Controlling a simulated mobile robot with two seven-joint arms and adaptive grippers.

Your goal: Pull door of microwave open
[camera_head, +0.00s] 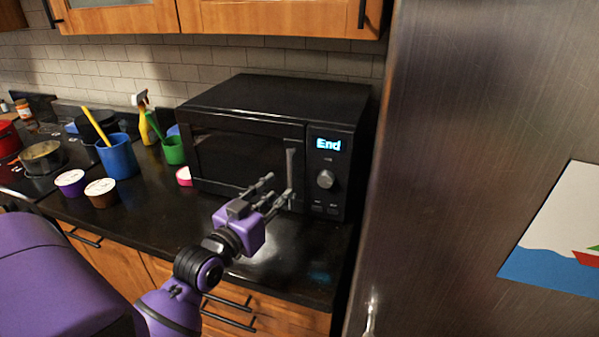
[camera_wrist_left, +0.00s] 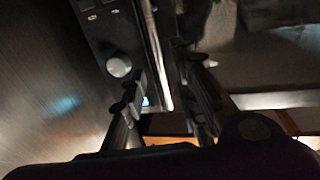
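The black microwave (camera_head: 225,160) stands on the dark counter with its door shut and its display reading "End". Its upright door handle (camera_head: 290,168) is at the right side of the door, beside the knob panel. My left gripper (camera_head: 279,188) is in front of the handle's lower part, with its fingers apart. In the left wrist view the handle (camera_wrist_left: 153,50) runs between the open fingers (camera_wrist_left: 160,90), with the knob (camera_wrist_left: 119,67) to its left. I cannot tell whether a finger touches the handle. My right gripper is not in view.
The steel fridge (camera_head: 460,120) stands close on the right. Left of the microwave are a green cup (camera_head: 174,151), a yellow spray bottle (camera_head: 146,128), a blue container (camera_head: 117,157) and two small tubs (camera_head: 100,192). The counter (camera_head: 310,258) before the microwave is clear.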

